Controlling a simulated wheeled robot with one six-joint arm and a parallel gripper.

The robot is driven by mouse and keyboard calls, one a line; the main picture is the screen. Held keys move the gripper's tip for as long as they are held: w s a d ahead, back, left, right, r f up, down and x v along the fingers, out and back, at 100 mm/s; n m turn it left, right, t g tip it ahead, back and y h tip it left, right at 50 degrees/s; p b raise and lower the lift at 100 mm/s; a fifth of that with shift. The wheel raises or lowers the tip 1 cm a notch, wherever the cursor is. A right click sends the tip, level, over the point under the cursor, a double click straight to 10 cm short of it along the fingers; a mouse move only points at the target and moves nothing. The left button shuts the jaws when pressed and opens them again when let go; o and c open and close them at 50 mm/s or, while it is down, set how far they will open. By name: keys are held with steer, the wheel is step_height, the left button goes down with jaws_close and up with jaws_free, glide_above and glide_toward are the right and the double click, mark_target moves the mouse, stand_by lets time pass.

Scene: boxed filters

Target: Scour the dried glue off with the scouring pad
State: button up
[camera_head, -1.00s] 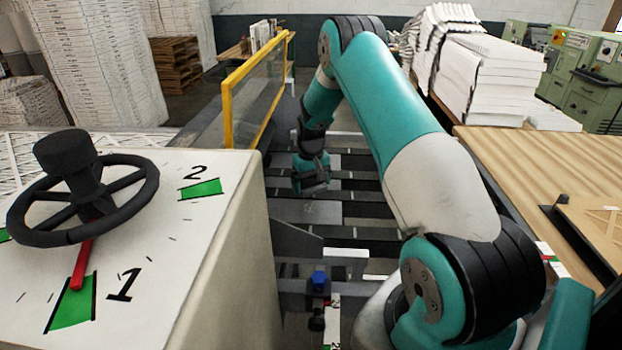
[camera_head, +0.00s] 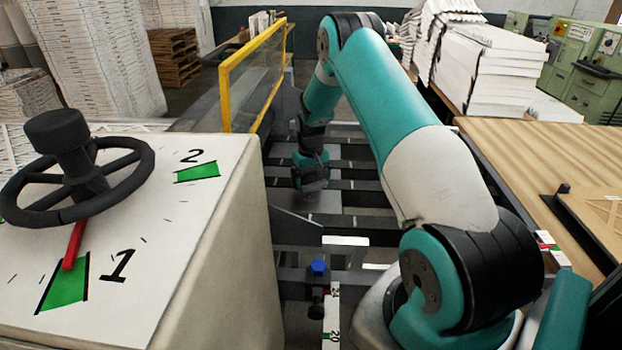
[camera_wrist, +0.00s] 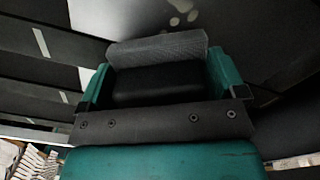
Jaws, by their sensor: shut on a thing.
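My gripper (camera_wrist: 162,72) is shut on the scouring pad (camera_wrist: 158,48), a dark block with a grey mesh-like face, held between the teal fingers in the wrist view. In the head view my gripper (camera_head: 311,182) points down over the dark slatted machine bed. The pad cannot be made out clearly there. Pale blotches of dried glue (camera_wrist: 180,7) show on a dark plate (camera_wrist: 231,18) at the top of the wrist view, beyond the pad. I cannot tell whether the pad touches the plate.
A white box with a black handwheel (camera_head: 72,175) and numbered dial stands at the left. A yellow-framed guard (camera_head: 226,98) stands behind it. A wooden table (camera_head: 535,155) lies at the right. Stacked white filters (camera_head: 490,75) stand at the back.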

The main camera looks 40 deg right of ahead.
steer(key=shift+f+b, duration=0.6)
steer(key=shift+f, duration=0.2)
